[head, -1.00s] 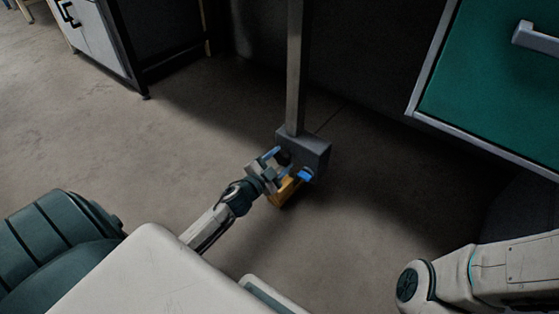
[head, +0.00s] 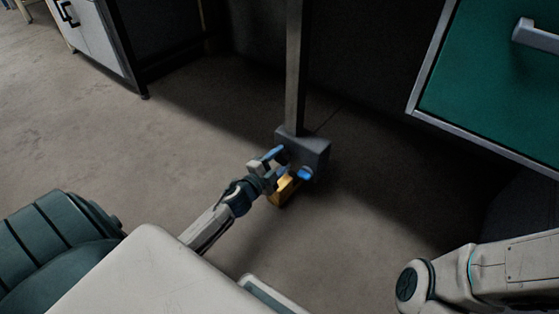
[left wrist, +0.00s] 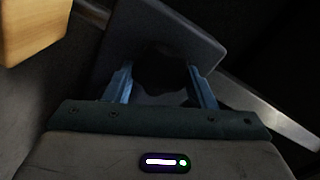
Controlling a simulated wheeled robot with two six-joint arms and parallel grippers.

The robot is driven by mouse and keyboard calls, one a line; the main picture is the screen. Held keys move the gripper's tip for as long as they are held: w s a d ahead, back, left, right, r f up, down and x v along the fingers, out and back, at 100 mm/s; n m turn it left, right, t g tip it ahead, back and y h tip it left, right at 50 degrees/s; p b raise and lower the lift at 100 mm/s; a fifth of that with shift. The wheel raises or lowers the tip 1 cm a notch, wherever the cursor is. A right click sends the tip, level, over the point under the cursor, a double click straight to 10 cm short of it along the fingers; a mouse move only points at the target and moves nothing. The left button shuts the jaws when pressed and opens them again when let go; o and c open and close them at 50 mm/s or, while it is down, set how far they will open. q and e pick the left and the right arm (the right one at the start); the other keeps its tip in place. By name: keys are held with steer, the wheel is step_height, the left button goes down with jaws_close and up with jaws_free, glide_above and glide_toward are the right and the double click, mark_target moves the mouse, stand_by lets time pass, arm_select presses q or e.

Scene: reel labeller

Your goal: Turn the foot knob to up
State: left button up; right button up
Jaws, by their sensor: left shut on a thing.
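The foot knob (left wrist: 160,72) is a dark round shape on the face of a grey box (head: 312,150) at the bottom of a metal post. In the left wrist view it sits between the two blue fingers of my left gripper (left wrist: 161,88), which is shut on it. In the head view my left gripper (head: 286,164) is at the front of the box and hides most of the knob. The knob's markings are too dark to read. My right arm shows at the lower right, but its gripper is out of view.
A yellow-orange block (head: 283,191) is on the floor just below the box; it also shows in the left wrist view (left wrist: 30,28). The metal post (head: 296,70) rises from the box. A green drawer front (head: 495,85) overhangs at the right. Open floor (head: 150,150) lies at the left.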

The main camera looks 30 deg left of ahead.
arm_select(q)
steer(key=o, duration=1)
steer(key=shift+s, duration=0.1)
steer(key=shift+s+f+b, duration=0.15)
steer(key=shift+s+b, duration=0.1)
steer(key=shift+b, duration=0.15)
steer(key=s+b, duration=0.5)
steer(key=s, duration=0.1)
steer(key=s+b, duration=0.3)
steer(key=s, duration=0.1)
steer(key=shift+s+a+b, duration=0.1)
steer(key=shift+a+b, duration=0.25)
